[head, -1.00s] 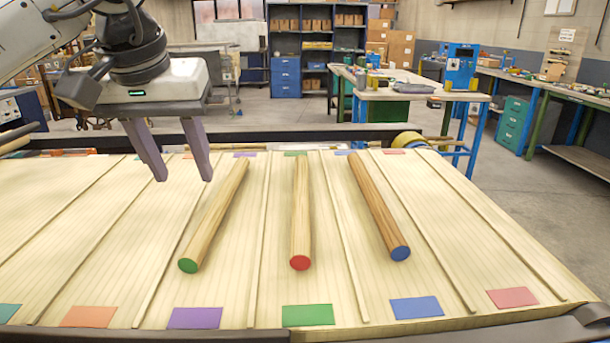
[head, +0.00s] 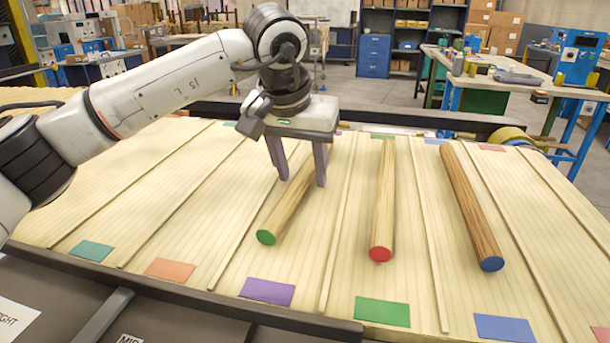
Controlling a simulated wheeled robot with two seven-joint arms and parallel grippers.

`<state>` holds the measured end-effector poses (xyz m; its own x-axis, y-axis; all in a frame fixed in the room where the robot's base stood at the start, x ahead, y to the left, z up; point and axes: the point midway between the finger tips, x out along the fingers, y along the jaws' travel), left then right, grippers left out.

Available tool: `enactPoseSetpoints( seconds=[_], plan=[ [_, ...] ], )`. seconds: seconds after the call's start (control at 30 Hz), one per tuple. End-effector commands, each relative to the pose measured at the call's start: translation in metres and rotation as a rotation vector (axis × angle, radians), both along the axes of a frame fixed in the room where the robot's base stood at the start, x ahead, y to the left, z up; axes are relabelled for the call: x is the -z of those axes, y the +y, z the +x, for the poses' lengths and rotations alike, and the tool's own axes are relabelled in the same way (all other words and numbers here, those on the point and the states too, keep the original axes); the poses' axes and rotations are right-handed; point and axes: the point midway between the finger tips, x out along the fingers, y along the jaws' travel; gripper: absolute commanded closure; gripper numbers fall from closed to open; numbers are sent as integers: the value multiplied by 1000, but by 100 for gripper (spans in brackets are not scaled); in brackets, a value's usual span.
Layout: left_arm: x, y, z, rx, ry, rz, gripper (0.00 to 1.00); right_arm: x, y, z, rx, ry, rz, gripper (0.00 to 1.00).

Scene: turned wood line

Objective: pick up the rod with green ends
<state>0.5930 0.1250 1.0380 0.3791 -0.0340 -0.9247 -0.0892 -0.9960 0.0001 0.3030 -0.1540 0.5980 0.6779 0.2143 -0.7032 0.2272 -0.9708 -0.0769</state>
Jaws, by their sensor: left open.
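The rod with a green end (head: 286,217) lies on the slatted wooden board (head: 150,190), in the lane with the purple patch at its near end. Its near end is green; its far part is hidden behind my left gripper. My left gripper (head: 301,182) is open, fingers pointing down, over the middle of this rod. I cannot tell whether the fingers touch the rod or stand around it. A red-ended rod (head: 384,200) and a blue-ended rod (head: 468,204) lie in the lanes to the right. My right gripper is not in view.
Thin raised strips divide the board into lanes. Coloured patches, such as the purple one (head: 267,291) and the green one (head: 382,311), mark the lane ends. A dark rail (head: 190,302) runs along the near edge. The lanes at left are free of rods.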

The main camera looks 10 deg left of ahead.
Motion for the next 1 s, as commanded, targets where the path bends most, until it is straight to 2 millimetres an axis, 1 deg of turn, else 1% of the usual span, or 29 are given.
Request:
enactPoseSetpoints(
  seconds=[0.2, 0.47, 0.5, 0.77, 0.87, 1.0],
  plan=[
    [1, 0, 1, 0, -1, 0, 55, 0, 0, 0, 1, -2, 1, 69],
    [1, 0, 1, 0, -1, 0, 99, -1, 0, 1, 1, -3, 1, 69],
    [0, 0, 1, 0, -3, -1, 100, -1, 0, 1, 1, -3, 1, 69],
    [-2, 0, 1, -1, -3, -2, 100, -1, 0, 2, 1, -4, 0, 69],
    [-7, 0, 1, -1, -4, -2, 100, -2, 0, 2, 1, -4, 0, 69],
    [-22, -1, 1, -1, -6, -2, 100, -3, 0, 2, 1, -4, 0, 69]
  ],
)
